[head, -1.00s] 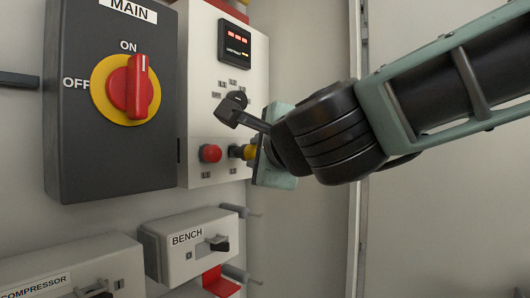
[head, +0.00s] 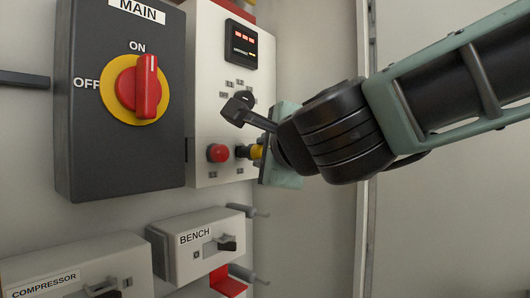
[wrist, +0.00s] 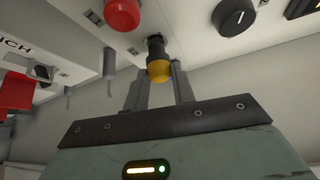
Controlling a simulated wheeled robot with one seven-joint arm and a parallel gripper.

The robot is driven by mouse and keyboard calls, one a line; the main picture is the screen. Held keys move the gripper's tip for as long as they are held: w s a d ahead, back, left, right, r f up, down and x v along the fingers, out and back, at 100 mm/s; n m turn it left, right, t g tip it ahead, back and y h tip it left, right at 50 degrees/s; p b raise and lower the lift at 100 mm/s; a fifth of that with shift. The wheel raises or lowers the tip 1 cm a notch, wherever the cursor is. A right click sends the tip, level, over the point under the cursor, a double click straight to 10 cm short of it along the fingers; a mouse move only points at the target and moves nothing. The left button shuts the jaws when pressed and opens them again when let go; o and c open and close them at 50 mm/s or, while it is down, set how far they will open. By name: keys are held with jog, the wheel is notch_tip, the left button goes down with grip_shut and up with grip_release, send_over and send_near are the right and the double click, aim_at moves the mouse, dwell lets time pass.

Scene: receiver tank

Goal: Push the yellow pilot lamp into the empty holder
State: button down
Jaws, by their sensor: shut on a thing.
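The yellow pilot lamp (head: 256,152) is at the lower right of the white panel, right of a red lamp (head: 218,153). It also shows in the wrist view, with its yellow cap (wrist: 158,71) between the fingers and a black part (wrist: 156,46) reaching to the panel face. My gripper (wrist: 158,78) is shut on the yellow lamp, with one finger on each side, and faces the panel. It also shows in the head view (head: 259,156), where its fingers are mostly hidden. The holder's opening is hidden behind the lamp; I cannot tell how deep the lamp sits.
A black knob (wrist: 234,18) is on the panel in the wrist view. A grey MAIN box (head: 120,160) with a red switch (head: 147,88) stands left of the panel. BENCH (head: 200,245) and COMPRESSOR (head: 70,265) boxes are below. The wall at the right is bare.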

jog(key=shift+w+a, duration=0.7)
jog(key=shift+a, duration=0.25)
dwell(0.3)
jog(key=c, duration=1.1)
grip_release()
